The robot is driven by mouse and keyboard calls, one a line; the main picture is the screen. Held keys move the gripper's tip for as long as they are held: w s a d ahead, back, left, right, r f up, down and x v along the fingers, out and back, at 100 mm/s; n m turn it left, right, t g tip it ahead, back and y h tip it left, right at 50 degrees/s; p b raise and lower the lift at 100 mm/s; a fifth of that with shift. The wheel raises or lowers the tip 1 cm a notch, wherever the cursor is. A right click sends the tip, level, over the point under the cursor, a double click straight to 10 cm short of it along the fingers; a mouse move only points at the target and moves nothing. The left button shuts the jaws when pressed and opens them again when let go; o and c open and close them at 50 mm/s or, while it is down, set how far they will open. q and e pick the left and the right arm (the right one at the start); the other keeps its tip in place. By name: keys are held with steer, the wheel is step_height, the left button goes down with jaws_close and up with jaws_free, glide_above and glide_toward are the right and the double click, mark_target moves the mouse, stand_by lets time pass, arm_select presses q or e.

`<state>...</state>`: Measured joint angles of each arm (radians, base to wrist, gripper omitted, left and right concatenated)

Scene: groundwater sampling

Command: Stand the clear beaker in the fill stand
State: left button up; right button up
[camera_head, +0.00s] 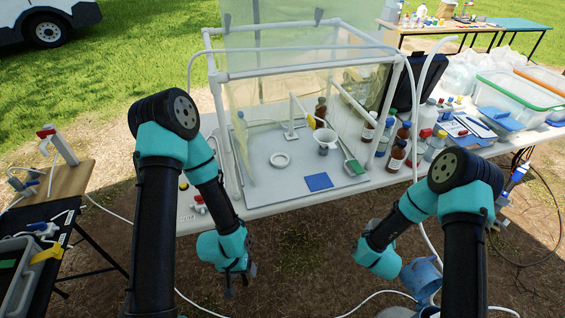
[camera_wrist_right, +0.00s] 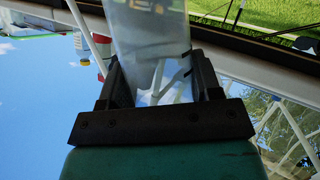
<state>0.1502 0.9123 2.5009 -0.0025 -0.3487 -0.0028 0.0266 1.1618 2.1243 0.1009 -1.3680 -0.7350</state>
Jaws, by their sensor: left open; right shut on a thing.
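My right gripper (camera_wrist_right: 158,85) is shut on the clear beaker (camera_wrist_right: 150,35), which stands out between the two dark fingers in the right wrist view. In the head view the right gripper is low at the right, in front of the table; its fingers are hard to make out there. My left gripper (camera_head: 236,279) is open and empty, hanging in front of the table's near edge. On the grey tray inside the framed enclosure stand a white upright with an arm (camera_head: 291,120) and a flat white ring (camera_head: 280,160); I cannot tell for certain which is the fill stand.
A pipe frame (camera_head: 231,165) with clear sheeting surrounds the tray. Bottles and a clear tub (camera_head: 520,93) crowd the table's right. A wooden side table (camera_head: 50,185) stands left.

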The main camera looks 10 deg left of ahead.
steer(key=shift+r, duration=0.1)
stand_by(0.4)
steer(key=s+d+r+m+g+h, duration=0.1)
steer(key=d+r+m+g+h, duration=0.2)
steer(key=d+r+m+h, duration=0.5)
steer(key=d+r+m, duration=0.4)
steer(key=d+r, duration=0.3)
steer(key=r, duration=0.2)
steer(key=shift+d+r, duration=0.2)
steer(key=shift+d, duration=0.1)
steer(key=shift+s, duration=0.1)
